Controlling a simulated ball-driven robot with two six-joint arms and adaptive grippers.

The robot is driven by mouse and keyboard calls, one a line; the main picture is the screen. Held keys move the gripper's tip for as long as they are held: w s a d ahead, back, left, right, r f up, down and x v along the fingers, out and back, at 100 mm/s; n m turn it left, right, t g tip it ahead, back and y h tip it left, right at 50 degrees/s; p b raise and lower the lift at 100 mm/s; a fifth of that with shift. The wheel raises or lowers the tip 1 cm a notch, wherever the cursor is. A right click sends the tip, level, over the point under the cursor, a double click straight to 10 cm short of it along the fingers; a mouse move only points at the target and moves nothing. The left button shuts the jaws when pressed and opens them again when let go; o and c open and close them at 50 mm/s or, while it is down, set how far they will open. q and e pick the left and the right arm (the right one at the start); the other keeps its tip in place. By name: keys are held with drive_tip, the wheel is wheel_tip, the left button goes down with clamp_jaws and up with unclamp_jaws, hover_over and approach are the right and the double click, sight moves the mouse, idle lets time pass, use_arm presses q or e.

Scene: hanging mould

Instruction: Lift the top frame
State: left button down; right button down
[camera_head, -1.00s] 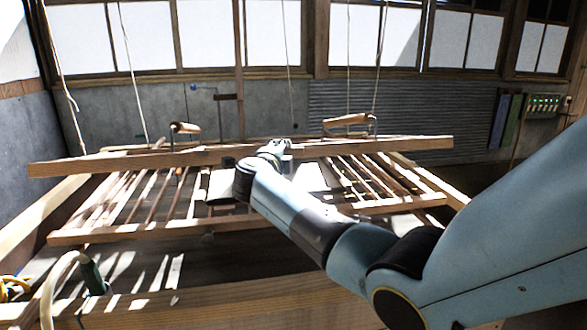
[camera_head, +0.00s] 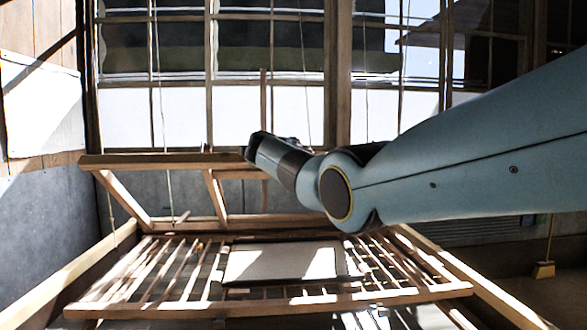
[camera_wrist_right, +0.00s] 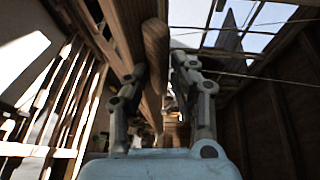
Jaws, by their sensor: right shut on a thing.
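The wooden top frame (camera_head: 165,161) is tilted up in the head view. Its near bar is high, and its side bars slope down to the slatted lower frame (camera_head: 250,305). My right arm crosses from the right, with its wrist at the raised bar; the arm hides the bar's right part. In the right wrist view, my right gripper (camera_wrist_right: 160,78) is shut on a rounded wooden piece of the top frame (camera_wrist_right: 155,45), beside a long beam. The fingers stand on either side of it. My left gripper is not in view.
A pale panel (camera_head: 280,262) lies on the slats below the raised frame. Cords (camera_head: 160,120) hang down near the frame. Long wooden rails (camera_head: 70,275) run along both sides. Windows and a grey wall stand behind.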

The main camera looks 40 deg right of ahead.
drive_tip(key=shift+w+d+r, duration=0.2)
drive_tip(key=shift+w+r, duration=0.1)
drive_tip(key=shift+r, duration=0.2)
drive_tip(key=c, duration=1.2)
unclamp_jaws()
drive_tip(key=shift+c, duration=0.2)
drive_tip(key=shift+a, duration=0.1)
drive_tip(key=v, duration=1.2)
